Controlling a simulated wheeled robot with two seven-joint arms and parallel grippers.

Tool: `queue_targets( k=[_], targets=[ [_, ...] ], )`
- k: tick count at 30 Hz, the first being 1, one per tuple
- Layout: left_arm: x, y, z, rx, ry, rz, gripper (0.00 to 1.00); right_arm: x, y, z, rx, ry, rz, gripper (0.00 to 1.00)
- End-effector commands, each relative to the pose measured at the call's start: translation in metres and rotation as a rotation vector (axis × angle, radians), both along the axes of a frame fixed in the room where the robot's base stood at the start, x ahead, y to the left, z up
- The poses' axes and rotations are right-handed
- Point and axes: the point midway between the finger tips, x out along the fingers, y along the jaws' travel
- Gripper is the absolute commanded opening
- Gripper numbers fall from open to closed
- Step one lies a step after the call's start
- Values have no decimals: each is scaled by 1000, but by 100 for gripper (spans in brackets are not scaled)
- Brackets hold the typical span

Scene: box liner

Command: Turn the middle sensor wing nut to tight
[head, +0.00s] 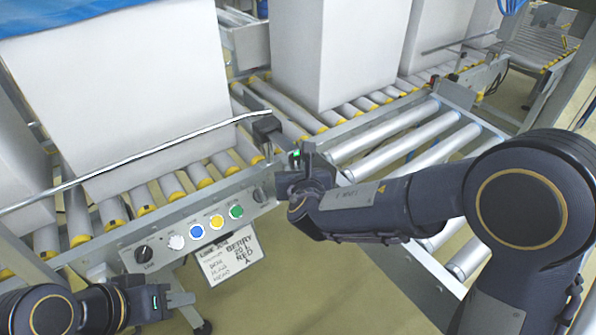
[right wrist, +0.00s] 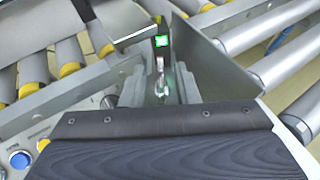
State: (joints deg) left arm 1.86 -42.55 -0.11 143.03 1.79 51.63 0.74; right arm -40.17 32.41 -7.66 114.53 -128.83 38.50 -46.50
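In the right wrist view, a dark sensor post with a lit green lamp (right wrist: 161,41) stands just beyond my right gripper (right wrist: 160,88). A small shiny metal piece (right wrist: 160,66), apparently the wing nut, shows in line with the gap between the fingers. The fingers stand apart on either side of that gap; contact with the nut cannot be made out. In the head view my right gripper (head: 302,170) is at the conveyor's front rail corner, and its fingertips and the nut are largely hidden. My left gripper (head: 172,302) is low at the left, its finger opening unclear.
A control panel (head: 190,232) with a knob and coloured buttons is on the front rail, with a handwritten sign (head: 230,257) below. A large white box (head: 125,95) stands on rollers behind a thin metal guide rail (head: 150,153). Bare rollers (head: 385,150) extend at the right.

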Motion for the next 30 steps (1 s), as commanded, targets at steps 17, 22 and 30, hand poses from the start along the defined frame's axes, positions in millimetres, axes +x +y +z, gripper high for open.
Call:
queue_targets(
  k=[17,22,30],
  targets=[
    [0,0,0,0,0,0,36,0,0,0,1,0,0,0],
    [0,0,2,0,0,0,36,0,0,1,0,0,-10,0],
    [0,0,13,0,0,0,36,0,3,3,-2,1,-111,0]
  ],
)
